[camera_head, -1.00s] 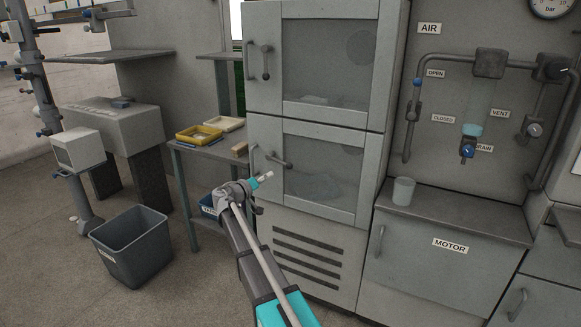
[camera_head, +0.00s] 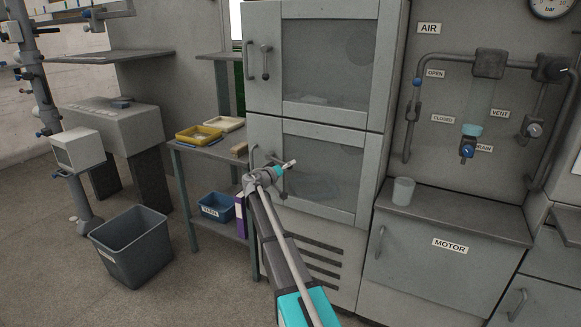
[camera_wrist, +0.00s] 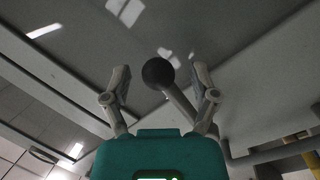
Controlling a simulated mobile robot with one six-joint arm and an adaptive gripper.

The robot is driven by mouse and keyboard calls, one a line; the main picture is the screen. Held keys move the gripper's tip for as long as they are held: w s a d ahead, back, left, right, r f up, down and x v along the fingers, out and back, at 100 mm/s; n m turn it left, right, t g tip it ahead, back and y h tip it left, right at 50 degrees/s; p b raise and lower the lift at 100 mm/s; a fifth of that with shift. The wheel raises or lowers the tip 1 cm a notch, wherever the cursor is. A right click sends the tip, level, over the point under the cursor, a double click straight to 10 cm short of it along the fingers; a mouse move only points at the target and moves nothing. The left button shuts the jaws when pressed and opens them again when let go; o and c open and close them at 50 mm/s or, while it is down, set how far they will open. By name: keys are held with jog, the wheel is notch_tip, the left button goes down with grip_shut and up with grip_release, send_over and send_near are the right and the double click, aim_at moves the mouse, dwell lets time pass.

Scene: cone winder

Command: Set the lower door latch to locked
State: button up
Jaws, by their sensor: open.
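The lower cabinet door (camera_head: 331,142) is closed, with a glass pane. Its latch lever (camera_head: 270,156) is at the door's upper left, mostly hidden behind my gripper in the head view. In the wrist view the latch's dark ball knob (camera_wrist: 158,73) sits between my two fingers, on a grey stem slanting down to the right. My gripper (camera_head: 289,165) is in front of the latch; in the wrist view (camera_wrist: 161,88) its fingers are apart on either side of the knob. I cannot tell whether either finger touches it.
The upper door (camera_head: 331,50) has its own latch (camera_head: 265,62), hanging straight down. Left of the cabinet stands a shelf table with a yellow tray (camera_head: 199,135) and a blue bin (camera_head: 216,206). A grey waste bin (camera_head: 133,245) is on the floor. A motor cabinet (camera_head: 446,250) stands right.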

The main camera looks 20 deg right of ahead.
jog(key=shift+w+d, duration=0.1)
jog(key=shift+d, duration=0.25)
grip_shut()
jog(key=shift+d, duration=0.2)
